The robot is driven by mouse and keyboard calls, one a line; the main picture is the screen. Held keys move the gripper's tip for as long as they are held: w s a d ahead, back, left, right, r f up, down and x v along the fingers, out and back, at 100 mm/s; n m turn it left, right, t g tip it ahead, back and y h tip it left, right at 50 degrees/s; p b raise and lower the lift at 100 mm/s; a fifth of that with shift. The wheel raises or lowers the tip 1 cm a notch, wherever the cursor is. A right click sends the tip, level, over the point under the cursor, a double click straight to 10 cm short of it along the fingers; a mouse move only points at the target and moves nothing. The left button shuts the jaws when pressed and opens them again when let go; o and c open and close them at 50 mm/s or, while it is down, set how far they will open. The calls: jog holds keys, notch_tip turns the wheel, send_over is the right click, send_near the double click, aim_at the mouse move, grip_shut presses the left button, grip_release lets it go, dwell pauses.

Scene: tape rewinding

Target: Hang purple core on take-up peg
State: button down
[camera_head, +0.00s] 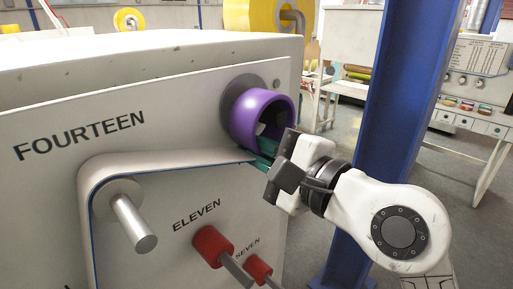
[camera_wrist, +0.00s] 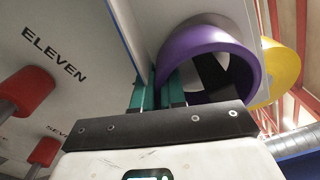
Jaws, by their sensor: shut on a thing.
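The purple core (camera_head: 258,101) is an open ring at the upper right of the machine's front panel, in front of a round grey disc (camera_head: 229,91). In the wrist view the core (camera_wrist: 196,40) shows at the top, right of centre. My gripper (camera_head: 259,158) reaches in from the right, and its green fingers (camera_wrist: 158,88) are shut on the core's lower wall. Dark and grey parts show inside the ring. I cannot tell whether they are the take-up peg, nor whether the core is around a peg or only in front of the disc.
The panel (camera_head: 60,185) carries a bare metal roller (camera_head: 133,222) and red knobs (camera_head: 212,246) under "ELEVEN" and "SEVEN". A blue post (camera_head: 395,95) stands close behind my arm. A yellow roll (camera_head: 255,17) is behind the machine. Shelving (camera_head: 345,45) stands further back.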

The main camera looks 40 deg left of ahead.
jog(key=shift+f, duration=0.1)
jog(key=shift+w+f+b, duration=0.1)
jog(key=shift+f+b, duration=0.5)
jog(key=shift+b, duration=0.15)
jog(key=c, duration=1.1)
grip_release()
jog(key=shift+r, duration=0.1)
jog(key=d+b, duration=0.1)
jog(key=d, duration=0.2)
jog(key=s+d+b, duration=0.1)
jog(key=d, duration=0.3)
jog(key=d+b, duration=0.1)
jog(key=d, duration=0.2)
jog(key=shift+s+d, duration=0.25)
jog(key=shift+d, duration=0.1)
